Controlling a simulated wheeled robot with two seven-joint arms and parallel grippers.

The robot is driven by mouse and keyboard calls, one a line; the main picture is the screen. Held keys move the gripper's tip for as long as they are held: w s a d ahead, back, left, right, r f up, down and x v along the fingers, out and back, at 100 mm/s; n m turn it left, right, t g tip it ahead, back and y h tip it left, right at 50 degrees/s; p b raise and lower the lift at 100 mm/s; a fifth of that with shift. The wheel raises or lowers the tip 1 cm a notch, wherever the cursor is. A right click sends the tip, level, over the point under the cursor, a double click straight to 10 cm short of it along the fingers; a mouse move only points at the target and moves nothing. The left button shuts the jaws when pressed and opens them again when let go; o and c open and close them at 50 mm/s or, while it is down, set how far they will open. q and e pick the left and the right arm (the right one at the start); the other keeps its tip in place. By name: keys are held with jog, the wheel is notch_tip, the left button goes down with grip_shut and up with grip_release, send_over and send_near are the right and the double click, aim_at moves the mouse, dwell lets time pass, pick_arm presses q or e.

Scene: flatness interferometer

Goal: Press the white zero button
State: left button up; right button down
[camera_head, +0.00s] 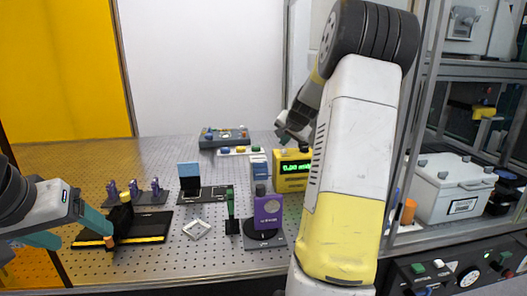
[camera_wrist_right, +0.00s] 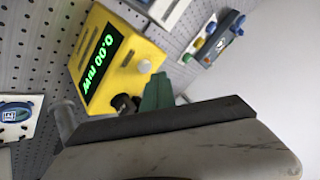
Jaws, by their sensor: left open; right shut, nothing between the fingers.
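The yellow meter (camera_head: 292,181) with a green 0.00 mW display stands at the back of the table in the head view. In the right wrist view the meter (camera_wrist_right: 100,62) carries a round white button (camera_wrist_right: 144,66) beside the display and a dark knob or connector (camera_wrist_right: 124,103). My right gripper (camera_head: 282,133) is shut and empty, above and behind the meter. Its green fingertip (camera_wrist_right: 157,92) appears close to the white button; I cannot tell whether they touch. My left gripper (camera_head: 88,238) is open over a black rail at the table's left.
A grey control box (camera_head: 224,137) with coloured buttons stands behind. A white case (camera_head: 452,187) sits on the right shelf.

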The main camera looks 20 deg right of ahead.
aim_at(284, 154)
jog(key=shift+r, duration=2.5)
